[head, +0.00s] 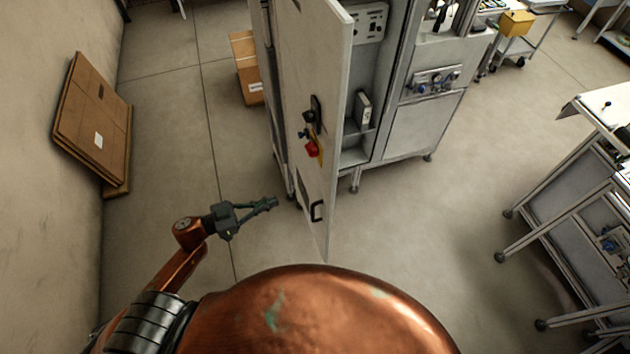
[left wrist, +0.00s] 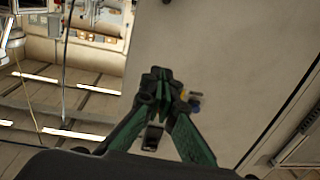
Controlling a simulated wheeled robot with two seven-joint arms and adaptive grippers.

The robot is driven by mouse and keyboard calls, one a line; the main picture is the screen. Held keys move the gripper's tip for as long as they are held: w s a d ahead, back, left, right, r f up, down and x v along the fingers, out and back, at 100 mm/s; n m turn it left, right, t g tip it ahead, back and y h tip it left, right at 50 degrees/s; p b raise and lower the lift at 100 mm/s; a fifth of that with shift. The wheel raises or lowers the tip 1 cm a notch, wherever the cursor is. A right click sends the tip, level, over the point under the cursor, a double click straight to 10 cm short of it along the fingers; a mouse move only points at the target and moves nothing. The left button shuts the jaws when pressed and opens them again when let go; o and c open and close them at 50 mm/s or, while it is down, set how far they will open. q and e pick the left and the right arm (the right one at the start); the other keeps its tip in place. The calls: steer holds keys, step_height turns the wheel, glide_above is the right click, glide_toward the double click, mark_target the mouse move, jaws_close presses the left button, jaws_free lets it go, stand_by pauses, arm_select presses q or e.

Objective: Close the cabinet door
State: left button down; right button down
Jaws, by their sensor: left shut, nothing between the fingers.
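The grey cabinet (head: 378,85) stands at the top middle of the head view. Its door (head: 318,60) is wide open, swung out toward me, so I see it nearly edge-on with the shelves showing to its right. The door carries a dark handle (head: 317,211) low down and a red knob (head: 312,149) higher up. My left gripper (head: 274,203) is shut and empty, left of the door's lower part and apart from it in the head view. In the left wrist view the shut fingers (left wrist: 160,80) lie in front of the pale door face (left wrist: 225,60). My right gripper is not in view.
Cardboard boxes (head: 246,70) stand on the floor left of the cabinet. Flat brown boards (head: 92,125) lean on the left wall. A metal table (head: 570,175) stands at the right. The floor right of the door is clear.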

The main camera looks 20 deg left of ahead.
arm_select(q)
step_height(320, 180, up, 2)
steer(key=d, duration=0.1)
steer(key=p, duration=0.4)
glide_toward(325, 187)
steer(key=shift+m+g+h, duration=0.3)
steer(key=shift+m+g, duration=0.1)
steer(key=x, duration=0.6)
steer(key=shift+w+a+r, duration=0.15)
steer(key=shift+w+r, duration=0.05)
steer(key=shift+w+d+f, duration=0.1)
steer(key=shift+w+d, duration=0.1)
steer(key=shift+d, duration=0.2)
